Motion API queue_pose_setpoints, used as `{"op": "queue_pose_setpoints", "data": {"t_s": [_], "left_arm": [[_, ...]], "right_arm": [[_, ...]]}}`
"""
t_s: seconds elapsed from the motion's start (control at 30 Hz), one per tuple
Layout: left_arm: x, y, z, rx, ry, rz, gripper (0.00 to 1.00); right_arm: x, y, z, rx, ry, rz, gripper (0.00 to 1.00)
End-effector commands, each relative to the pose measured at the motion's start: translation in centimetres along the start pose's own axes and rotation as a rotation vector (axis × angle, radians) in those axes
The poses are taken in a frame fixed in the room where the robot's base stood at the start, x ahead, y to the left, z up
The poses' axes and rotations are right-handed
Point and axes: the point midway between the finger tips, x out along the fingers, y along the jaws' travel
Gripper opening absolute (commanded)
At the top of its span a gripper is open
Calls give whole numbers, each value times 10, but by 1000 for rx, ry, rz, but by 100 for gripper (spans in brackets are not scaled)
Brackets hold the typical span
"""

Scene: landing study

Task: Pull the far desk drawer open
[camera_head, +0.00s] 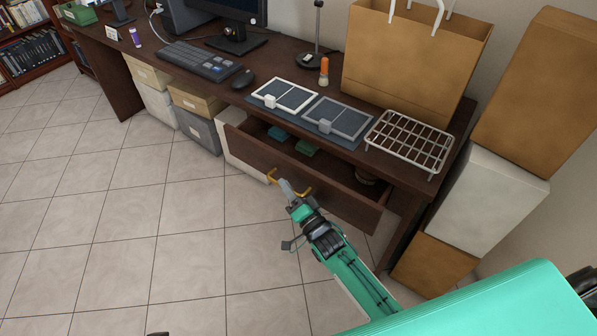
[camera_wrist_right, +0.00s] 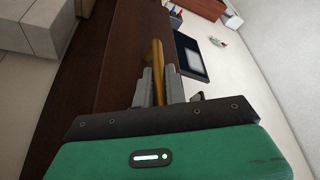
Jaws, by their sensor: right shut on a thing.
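The desk drawer (camera_head: 337,203) stands pulled out from under the dark brown desk (camera_head: 205,47), on the side near the right end. Its yellow handle (camera_head: 271,176) is on the front panel. My right gripper (camera_head: 287,188) is shut on this handle. In the right wrist view the handle (camera_wrist_right: 157,58) rises between the two grey fingers of the gripper (camera_wrist_right: 158,90). Green items (camera_head: 306,147) lie inside the drawer, and a round brown thing shows at its right end.
A wire rack (camera_head: 409,142), a paper bag (camera_head: 412,62), two framed panels and a keyboard (camera_head: 199,61) stand on the desk. Stacked boxes (camera_head: 487,205) stand close by on the right. Storage boxes stand under the desk. The tiled floor (camera_head: 120,215) at left is clear.

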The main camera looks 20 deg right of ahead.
Motion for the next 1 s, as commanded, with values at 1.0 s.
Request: {"op": "queue_pose_setpoints", "data": {"t_s": [1.0], "left_arm": [[65, 1, 16, 0, -74, 3, 41]], "right_arm": [[-43, -72, 103, -1, -2, 2, 0]]}}
